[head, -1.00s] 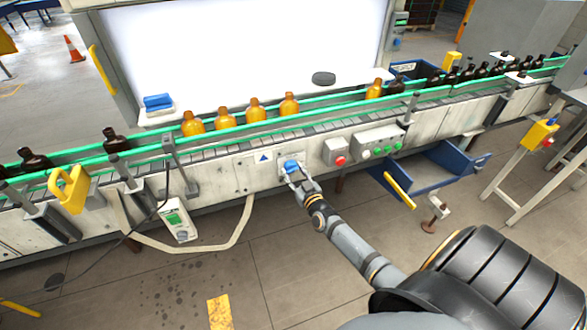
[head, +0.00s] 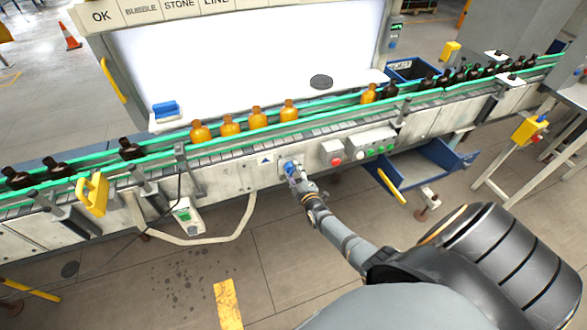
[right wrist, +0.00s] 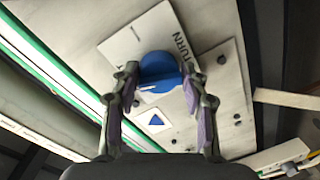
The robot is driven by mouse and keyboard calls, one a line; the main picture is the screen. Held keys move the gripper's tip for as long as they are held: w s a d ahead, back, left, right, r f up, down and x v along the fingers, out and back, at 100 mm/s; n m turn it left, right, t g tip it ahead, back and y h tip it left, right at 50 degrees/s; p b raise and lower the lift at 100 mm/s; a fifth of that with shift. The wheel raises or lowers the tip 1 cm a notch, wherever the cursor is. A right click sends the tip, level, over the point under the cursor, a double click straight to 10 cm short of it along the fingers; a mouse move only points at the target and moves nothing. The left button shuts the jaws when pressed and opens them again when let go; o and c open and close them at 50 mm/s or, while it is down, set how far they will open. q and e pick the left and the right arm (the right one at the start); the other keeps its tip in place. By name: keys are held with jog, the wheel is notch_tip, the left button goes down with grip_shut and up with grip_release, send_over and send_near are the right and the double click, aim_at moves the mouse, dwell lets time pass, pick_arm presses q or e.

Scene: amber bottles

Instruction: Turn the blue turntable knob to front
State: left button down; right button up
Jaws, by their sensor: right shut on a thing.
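The blue turntable knob (head: 289,167) sits on a pale plate on the front side of the conveyor in the head view. In the right wrist view the round blue knob (right wrist: 160,72) shows a white pointer mark, with the word TURN beside it on the plate (right wrist: 184,42). My right gripper (head: 294,174) is at the knob. In the right wrist view its two fingers (right wrist: 159,82) are on either side of the knob, shut on it. A blue triangle (right wrist: 155,119) is marked on the panel near the knob. My left gripper is not in view.
An open blue drawer (head: 430,165) juts out farther right. Amber bottles (head: 257,117) and dark bottles (head: 131,149) stand on the conveyor between green rails.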

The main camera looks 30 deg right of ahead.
jog(key=shift+w+r+n+p, duration=0.15)
jog(key=shift+n+p, duration=0.25)
jog(key=shift+n, duration=0.5)
jog(key=shift+s+r+n+p, duration=0.15)
jog(key=shift+n+p, duration=0.2)
jog(key=shift+n, duration=0.55)
jog(key=shift+w+h, duration=0.15)
jog(key=shift+h, duration=0.15)
jog(key=o, duration=1.1)
jog(key=shift+f, duration=0.1)
jog(key=shift+s, duration=0.2)
jog(key=v, duration=1.1)
jog(key=shift+s, duration=0.45)
